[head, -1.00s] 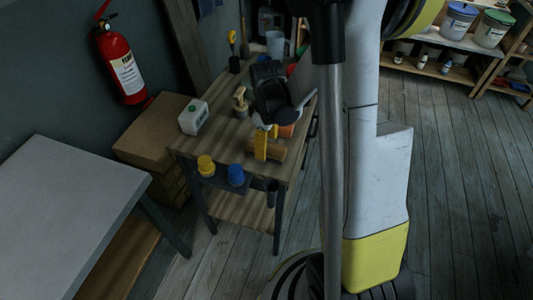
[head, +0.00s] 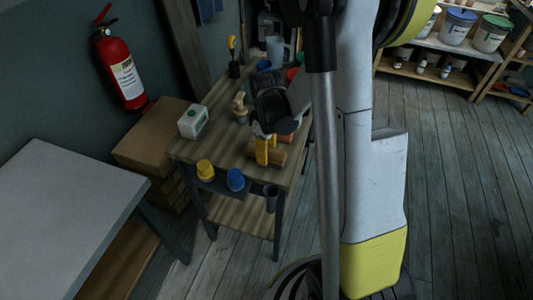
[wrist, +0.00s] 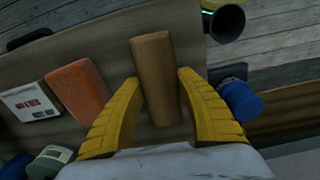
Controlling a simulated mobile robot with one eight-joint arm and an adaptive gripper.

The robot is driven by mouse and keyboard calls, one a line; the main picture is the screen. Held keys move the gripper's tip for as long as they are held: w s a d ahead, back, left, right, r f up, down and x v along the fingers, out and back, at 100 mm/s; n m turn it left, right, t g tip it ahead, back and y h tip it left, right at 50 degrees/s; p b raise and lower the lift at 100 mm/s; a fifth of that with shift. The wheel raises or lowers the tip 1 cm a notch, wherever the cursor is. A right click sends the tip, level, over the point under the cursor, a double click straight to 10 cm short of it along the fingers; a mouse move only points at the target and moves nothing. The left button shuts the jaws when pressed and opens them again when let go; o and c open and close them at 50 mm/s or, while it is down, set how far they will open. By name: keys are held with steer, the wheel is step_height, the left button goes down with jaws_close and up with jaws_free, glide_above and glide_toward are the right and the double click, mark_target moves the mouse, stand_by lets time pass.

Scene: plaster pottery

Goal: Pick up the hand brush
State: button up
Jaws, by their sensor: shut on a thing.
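The hand brush appears to be the brown wooden piece (wrist: 154,65) between my gripper's yellow fingers in the wrist view. Its bristles do not show. My gripper (wrist: 158,82) is shut on it, with one finger along each side. In the head view my gripper (head: 264,150) points down at the near end of the small wooden table (head: 215,150). The brush (head: 280,157) lies there at table height, partly hidden by the fingers. I cannot tell whether it touches the tabletop.
An orange block (wrist: 77,92) lies left of the brush. A grey-topped table (head: 70,210) is at left.

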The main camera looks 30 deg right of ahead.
mark_target(270, 152)
steer(key=shift+r, duration=0.5)
steer(key=r, duration=0.1)
steer(key=r+p, duration=0.1)
steer(key=s+r+p, duration=0.1)
steer(key=r, duration=0.1)
steer(key=shift+d, duration=0.3)
steer(key=s+d+r+p, duration=0.3)
steer(key=s+d+r, duration=0.2)
steer(key=s, duration=0.4)
steer(key=shift+s+r, duration=0.15)
steer(key=shift+r, duration=0.25)
steer(key=o, duration=0.6)
steer(key=c, duration=0.5)
steer(key=shift+d, duration=0.1)
